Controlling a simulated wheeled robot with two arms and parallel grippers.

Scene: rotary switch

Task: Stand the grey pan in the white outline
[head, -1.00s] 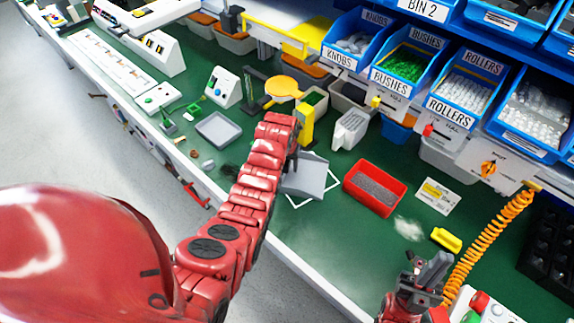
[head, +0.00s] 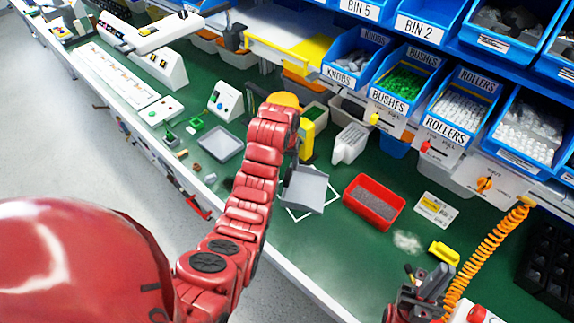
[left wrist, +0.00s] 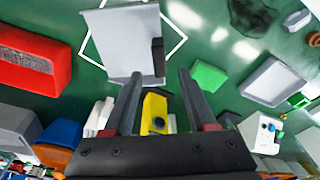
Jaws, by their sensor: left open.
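The grey pan (head: 303,189) lies on the green bench at the white outline (head: 312,217), whose lines show past the pan's edges. In the left wrist view the pan (left wrist: 122,42) has a dark part on its right side, and the outline (left wrist: 178,38) shows beside it. My left gripper (left wrist: 160,88) is open and empty, its two fingers apart and pointing toward the pan's near edge. In the head view my left wrist hides its fingertips. My right gripper (head: 436,274) is at the lower right, away from the pan; its jaw gap is unclear.
A red bin (head: 374,201) stands right of the pan. A yellow object (head: 307,140) stands behind it, near a white holder (head: 349,144). A grey tray (head: 220,143) lies left of my arm. An orange coiled cord (head: 486,247) hangs near my right gripper.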

